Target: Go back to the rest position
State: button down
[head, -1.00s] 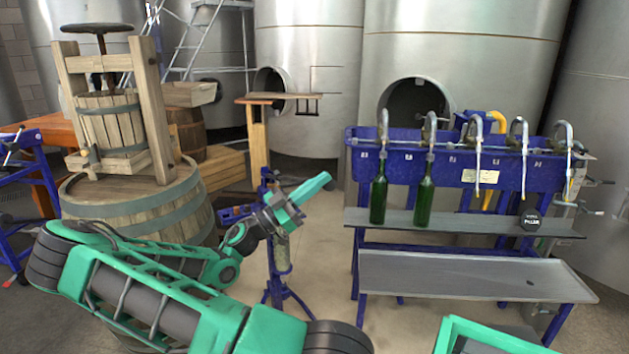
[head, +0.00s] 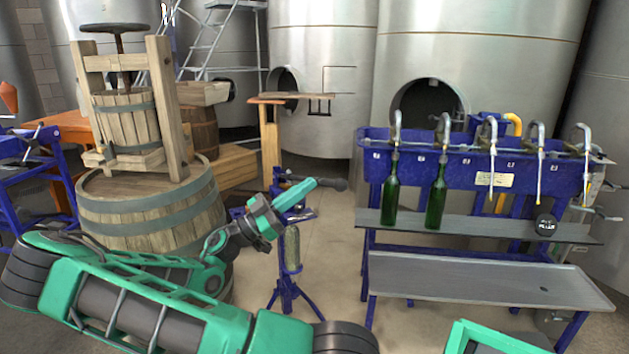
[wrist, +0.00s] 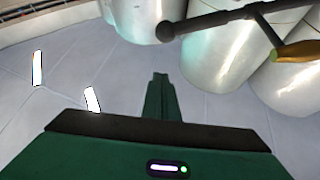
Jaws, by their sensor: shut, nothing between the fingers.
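My gripper (head: 314,183) is in the middle of the head view, at the end of my green arm, shut and empty. It points to the right and slightly up, in front of a blue stand (head: 290,255), and nothing is held in it. In the wrist view my shut gripper (wrist: 160,78) points up towards the ceiling and the upper walls of steel tanks (wrist: 205,45).
A blue filling bench (head: 478,165) with several spouts stands at right. A wooden press on a barrel (head: 150,210) stands at left. Open floor (head: 325,240) lies between.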

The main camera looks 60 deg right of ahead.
jog(key=shift+v, duration=1)
jog(key=s+d+f+n+y, duration=0.2)
jog(key=s+d+f+y, duration=0.1)
jog(key=s+f+y, duration=0.45)
jog(key=s+a+f+n+t+y, duration=0.4)
jog(key=s+f+n+y, duration=0.1)
jog(key=f+y, duration=0.15)
jog(key=a+r+n+t+y, duration=0.3)
jog(key=a+n, duration=0.3)
jog(key=a, duration=0.3)
jog(key=a+r+n+t+y, duration=0.3)
jog(key=a+n+t, duration=0.3)
jog(key=a, duration=0.3)
jog(key=shift+s+r+n, duration=0.35)
jog(key=shift+r+n, duration=0.05)
jog(key=shift+n, duration=0.2)
